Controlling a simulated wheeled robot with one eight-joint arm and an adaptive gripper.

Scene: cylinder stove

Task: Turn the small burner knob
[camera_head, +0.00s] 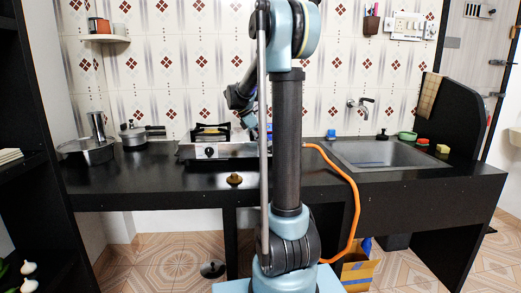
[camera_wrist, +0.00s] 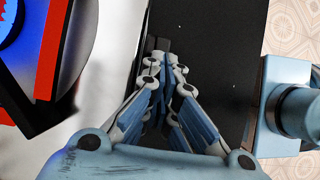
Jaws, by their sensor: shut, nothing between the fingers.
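The stove (camera_head: 190,151) stands on the black counter, partly hidden by my arm in the head view. One round knob (camera_head: 209,152) shows on its front, below a black burner grate (camera_head: 208,130). I cannot tell whether this is the small burner knob; the stove's right part is behind my arm. In the wrist view my gripper (camera_wrist: 168,62) is shut and empty, its fingers pointing at the edge between the shiny stove top (camera_wrist: 108,60) and the black counter. A dark piece (camera_wrist: 158,43) lies just beyond the fingertips; I cannot tell if it is a knob or if they touch.
A small brown object (camera_head: 235,179) lies on the black counter (camera_head: 150,190) in front of the stove. A pan (camera_head: 85,153) and a lidded pot (camera_head: 133,136) stand at left. A sink (camera_head: 390,153) is at right. An orange hose (camera_head: 355,210) hangs right of my arm.

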